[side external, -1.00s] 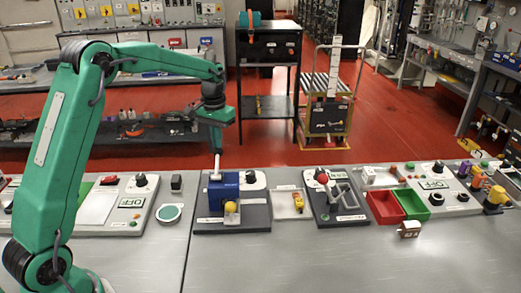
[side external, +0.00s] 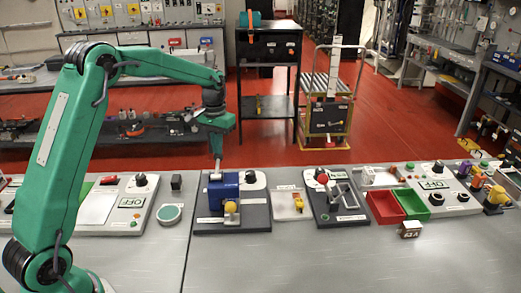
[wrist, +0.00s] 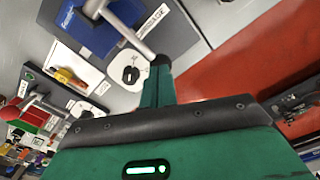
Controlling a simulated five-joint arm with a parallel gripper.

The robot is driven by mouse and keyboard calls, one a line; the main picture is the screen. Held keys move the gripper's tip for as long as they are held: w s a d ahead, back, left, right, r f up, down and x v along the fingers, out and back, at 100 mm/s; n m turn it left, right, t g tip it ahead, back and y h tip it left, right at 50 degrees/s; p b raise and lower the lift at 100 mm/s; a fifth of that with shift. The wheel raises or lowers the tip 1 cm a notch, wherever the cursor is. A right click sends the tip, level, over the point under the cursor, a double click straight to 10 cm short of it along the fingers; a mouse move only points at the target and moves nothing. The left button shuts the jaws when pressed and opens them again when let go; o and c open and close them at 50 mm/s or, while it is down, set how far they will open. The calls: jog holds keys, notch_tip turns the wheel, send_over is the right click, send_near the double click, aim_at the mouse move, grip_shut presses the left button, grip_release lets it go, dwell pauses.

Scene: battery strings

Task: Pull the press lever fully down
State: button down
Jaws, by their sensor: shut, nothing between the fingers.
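The press is a blue block (side external: 222,190) with a yellow knob (side external: 230,207) on a dark base plate. Its lever, a grey rod (side external: 217,163), stands up from the block towards my gripper (side external: 216,143). In the wrist view the lever (wrist: 128,30) runs from the blue block (wrist: 92,28) to a black end (wrist: 160,60). That end meets the green finger of my gripper (wrist: 158,82) in the picture; whether they touch, I cannot tell. My gripper is shut, above the press, with nothing held. The rod's lower end is partly hidden.
A dark fixture with a red ball (side external: 322,178) and grey frame stands right of the press. Red (side external: 384,208) and green (side external: 411,204) bins lie further right. The front of the table (side external: 300,265) is mostly clear.

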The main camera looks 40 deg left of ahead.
jog(key=shift+f, duration=1.15)
jog(key=shift+r, duration=0.1)
notch_tip(320, 180, up, 11)
dwell(1.8)
jog(key=s+d+r+m+t, duration=0.15)
jog(key=s+d+r, duration=0.25)
jog(key=s, duration=0.4)
jog(key=s+d+r+t, duration=0.2)
jog(key=s+d+r, duration=0.15)
jog(key=s, duration=0.35)
jog(key=s+d+f+t, duration=0.1)
jog(key=s+d+f, duration=0.1)
jog(key=s, duration=0.5)
jog(key=s+d+f+m+t, duration=0.1)
jog(key=s+d+f, duration=0.1)
jog(key=s, duration=0.4)
jog(key=shift+s+d+f, duration=0.4)
jog(key=shift+f, duration=0.05)
